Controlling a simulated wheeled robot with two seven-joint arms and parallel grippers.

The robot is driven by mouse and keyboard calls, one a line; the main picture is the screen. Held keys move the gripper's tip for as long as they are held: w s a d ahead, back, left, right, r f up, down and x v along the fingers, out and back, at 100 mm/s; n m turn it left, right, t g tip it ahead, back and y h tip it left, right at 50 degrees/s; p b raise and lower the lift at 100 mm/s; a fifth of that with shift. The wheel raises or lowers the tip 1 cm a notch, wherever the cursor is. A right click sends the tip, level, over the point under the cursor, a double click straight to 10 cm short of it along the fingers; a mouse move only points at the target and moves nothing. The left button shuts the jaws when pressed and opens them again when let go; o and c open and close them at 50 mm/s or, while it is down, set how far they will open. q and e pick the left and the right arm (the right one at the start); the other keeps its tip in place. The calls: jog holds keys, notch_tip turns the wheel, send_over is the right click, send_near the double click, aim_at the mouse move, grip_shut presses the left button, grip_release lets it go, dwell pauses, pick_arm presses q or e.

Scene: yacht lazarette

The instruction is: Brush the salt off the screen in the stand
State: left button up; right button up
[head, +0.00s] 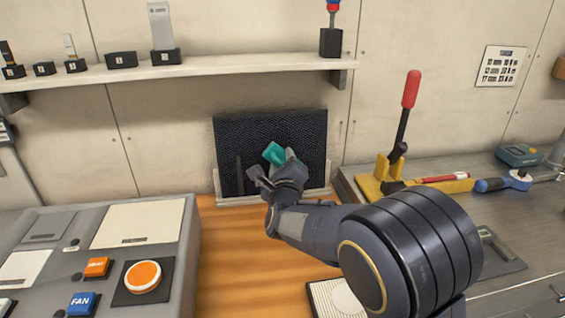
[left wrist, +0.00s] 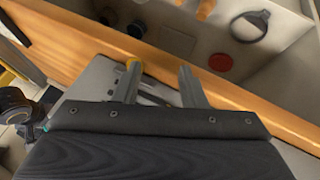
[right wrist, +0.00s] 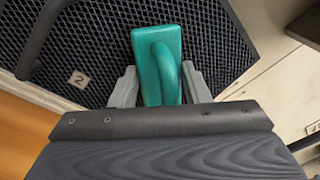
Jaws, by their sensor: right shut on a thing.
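The screen (head: 309,130) is a black mesh panel standing upright in a pale stand (head: 238,200) against the back wall. My right gripper (head: 271,170) is in front of it, shut on a teal brush (head: 273,153). In the right wrist view the brush (right wrist: 154,60) shows its back and curved handle between the fingers, with the screen mesh (right wrist: 110,35) behind it. The bristles are hidden, so I cannot tell whether they touch the screen. I cannot make out salt on the mesh. My left gripper (left wrist: 160,88) is open and empty; it is outside the head view.
A shelf (head: 200,68) runs above the screen. A button console (head: 185,235) stands at left. At right, a red-handled lever (head: 408,95) on a yellow base and several tools occupy the metal bench. The left wrist view shows a wooden edge (left wrist: 235,95) beside an open bin holding several items.

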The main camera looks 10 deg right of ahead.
jog(key=shift+s+d+r, duration=0.1)
jog(key=shift+s+r, duration=0.05)
jog(key=shift+s, duration=1.05)
jog(key=shift+s+r, duration=0.15)
jog(key=shift+s, duration=1.05)
jog(key=shift+s+r, duration=0.15)
jog(key=shift+s, duration=1.35)
jog(key=shift+r, duration=0.1)
